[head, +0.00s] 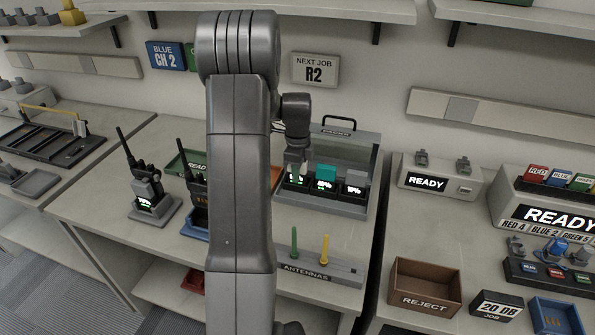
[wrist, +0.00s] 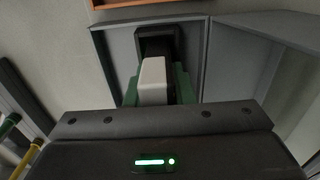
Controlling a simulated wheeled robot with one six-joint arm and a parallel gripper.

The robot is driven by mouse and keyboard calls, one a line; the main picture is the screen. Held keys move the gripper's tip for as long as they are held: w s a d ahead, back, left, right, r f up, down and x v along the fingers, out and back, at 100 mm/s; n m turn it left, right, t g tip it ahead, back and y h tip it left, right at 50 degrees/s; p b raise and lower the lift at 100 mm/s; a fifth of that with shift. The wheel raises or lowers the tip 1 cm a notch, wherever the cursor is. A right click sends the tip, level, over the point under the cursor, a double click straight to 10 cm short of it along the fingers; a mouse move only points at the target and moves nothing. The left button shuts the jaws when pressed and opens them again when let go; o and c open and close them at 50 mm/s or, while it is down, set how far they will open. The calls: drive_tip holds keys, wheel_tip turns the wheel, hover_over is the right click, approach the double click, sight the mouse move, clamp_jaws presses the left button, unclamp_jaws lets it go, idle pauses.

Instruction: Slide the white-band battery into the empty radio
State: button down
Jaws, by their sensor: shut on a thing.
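My gripper (head: 297,157) is at the left bay of the grey charger case (head: 347,206), partly behind my arm in the head view. In the wrist view, a block with a white top (wrist: 152,78) sits between green side pieces; it appears to be the white-band battery, and my gripper is shut on it. Its lower part is hidden, so I cannot tell whether it is clear of the bay. One radio (head: 147,183) stands in a grey cradle with a lit display. Another radio (head: 194,186) stands near a blue base, partly hidden by my arm; I cannot tell which is empty.
The charger also holds a teal-topped battery (head: 326,174) and a grey-topped battery (head: 356,178). A green antenna (head: 294,243) and a yellow antenna (head: 325,249) stand upright in front. A brown reject bin (head: 425,289) is at right. Bare table lies left of the grey cradle.

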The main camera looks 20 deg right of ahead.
drive_tip(key=shift+f, duration=0.15)
drive_tip(key=c, duration=1.3)
unclamp_jaws()
drive_tip(key=shift+o, duration=0.2)
drive_tip(key=r, duration=1.3)
drive_tip(key=shift+s+r, duration=0.4)
drive_tip(key=shift+f, duration=0.1)
drive_tip(key=f, duration=1.3)
drive_tip(key=shift+w+f, duration=0.3)
drive_tip(key=shift+w, duration=0.1)
drive_tip(key=shift+r, duration=0.85)
